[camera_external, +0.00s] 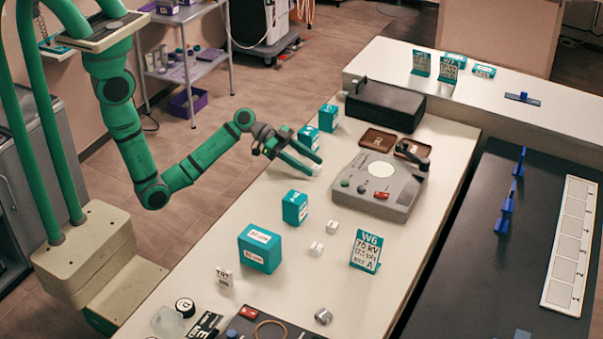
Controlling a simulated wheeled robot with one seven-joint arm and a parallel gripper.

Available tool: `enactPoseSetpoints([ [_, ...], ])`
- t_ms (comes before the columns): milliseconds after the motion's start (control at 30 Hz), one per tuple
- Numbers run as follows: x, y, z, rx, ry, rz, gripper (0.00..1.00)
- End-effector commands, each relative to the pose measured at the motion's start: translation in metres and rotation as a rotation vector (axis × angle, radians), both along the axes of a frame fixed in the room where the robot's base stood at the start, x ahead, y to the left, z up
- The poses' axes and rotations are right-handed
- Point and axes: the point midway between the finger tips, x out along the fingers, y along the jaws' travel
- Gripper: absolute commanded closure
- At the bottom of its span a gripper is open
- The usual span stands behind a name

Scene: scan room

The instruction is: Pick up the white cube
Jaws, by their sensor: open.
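Two small white cubes stand close together on the white counter: a nearer one (316,249) and a farther one (332,227), both with dark marks on a face. I cannot tell which is the task's cube. A small white shape (317,170) shows beside the lower fingertip; its form is too small to tell. My gripper (315,163) is open, its two green fingers apart, reaching over the counter's left side. It is beyond the two marked cubes in the picture and apart from them.
Teal boxes (260,248) stand along the counter's left side. A teal sign (366,251) stands right of the cubes. A grey console (380,185) lies right of my gripper, with a black case (385,105) behind. A metal cylinder (323,316) is at the front.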

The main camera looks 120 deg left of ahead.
Motion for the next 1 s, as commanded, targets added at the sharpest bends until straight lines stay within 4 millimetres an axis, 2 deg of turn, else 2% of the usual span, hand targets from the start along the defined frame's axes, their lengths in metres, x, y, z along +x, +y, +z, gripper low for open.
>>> enactPoseSetpoints([
  [200,0.019,0.0,-0.009,-0.001,0.001,0.0,0.55],
  [433,0.021,0.0,-0.009,-0.001,0.001,0.001,0.55],
  [467,0.021,0.0,-0.009,-0.001,0.001,0.001,0.57],
  [633,0.021,0.0,-0.009,-0.001,0.001,0.001,0.98],
  [1000,0.021,0.0,-0.006,0.0,0.0,0.001,0.98],
])
